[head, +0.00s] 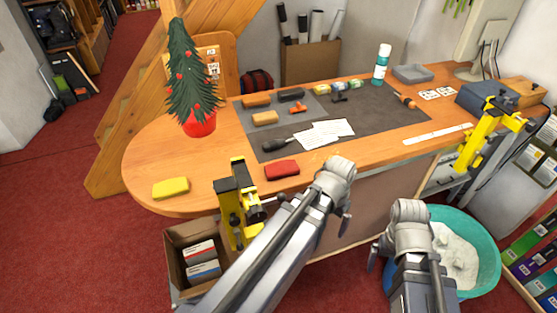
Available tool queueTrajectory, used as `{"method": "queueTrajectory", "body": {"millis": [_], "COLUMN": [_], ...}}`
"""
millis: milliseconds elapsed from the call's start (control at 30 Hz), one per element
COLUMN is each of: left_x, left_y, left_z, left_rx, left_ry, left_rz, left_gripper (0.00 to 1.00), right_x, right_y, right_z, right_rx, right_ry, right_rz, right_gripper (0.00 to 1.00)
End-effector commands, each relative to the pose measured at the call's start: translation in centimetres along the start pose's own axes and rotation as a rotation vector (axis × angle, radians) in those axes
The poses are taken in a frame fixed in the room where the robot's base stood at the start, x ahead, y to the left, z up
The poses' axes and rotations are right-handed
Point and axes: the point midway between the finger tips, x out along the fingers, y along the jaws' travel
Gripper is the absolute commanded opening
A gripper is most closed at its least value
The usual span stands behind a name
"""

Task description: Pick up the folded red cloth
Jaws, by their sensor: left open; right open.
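The folded red cloth (282,169) lies flat near the front edge of the wooden bench, just left of my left gripper. My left gripper (332,190) is open and empty at the front edge of the bench, apart from the cloth. My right gripper (402,238) is open and empty in front of the bench, further right and well away from the cloth. My arm links partly hide both grippers' fingers.
A yellow-black clamp (238,200) grips the bench edge just left of the cloth. A yellow block (171,187) and a small decorated tree (190,85) stand further left. A grey mat (375,108) with tools and papers lies behind. A teal tub (487,250) is at right.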

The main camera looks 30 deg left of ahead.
Motion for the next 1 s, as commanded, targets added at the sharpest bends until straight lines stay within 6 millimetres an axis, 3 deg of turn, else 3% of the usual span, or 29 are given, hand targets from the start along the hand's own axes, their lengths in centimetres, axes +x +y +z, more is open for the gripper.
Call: {"method": "queueTrajectory", "body": {"millis": [33,167,300,500,600,767,1000], "left_x": [-1.8,-4.3,-6.7,-8.0,-8.3,-8.6,-8.4], "left_y": [-1.4,-5.7,-12.1,-21.0,-24.0,-26.4,-26.6], "left_z": [-0.7,-2.0,-3.5,-4.2,-4.1,-3.8,-3.7], "left_rx": [-0.004,0.026,0.119,0.324,0.411,0.491,0.512], "left_ry": [0.01,0.05,0.126,0.26,0.312,0.358,0.366], "left_rz": [0.013,0.054,0.104,0.13,0.123,0.11,0.106], "left_gripper": [1.0,1.0,1.0,1.0,1.0,1.0,1.0], "right_x": [-1.8,-4.3,-6.3,-7.0,-7.0,-7.0,-6.8], "right_y": [0.2,0.4,0.6,0.7,0.7,0.7,0.7], "right_z": [0.1,0.2,0.4,0.4,0.4,0.4,0.4], "right_rx": [0.0,0.0,-0.001,-0.001,-0.001,-0.001,-0.001], "right_ry": [0.0,0.0,0.0,0.0,0.0,0.0,0.0], "right_rz": [0.0,0.0,0.0,0.0,0.0,0.0,0.0], "right_gripper": [1.0,1.0,1.0,1.0,1.0,1.0,1.0]}}
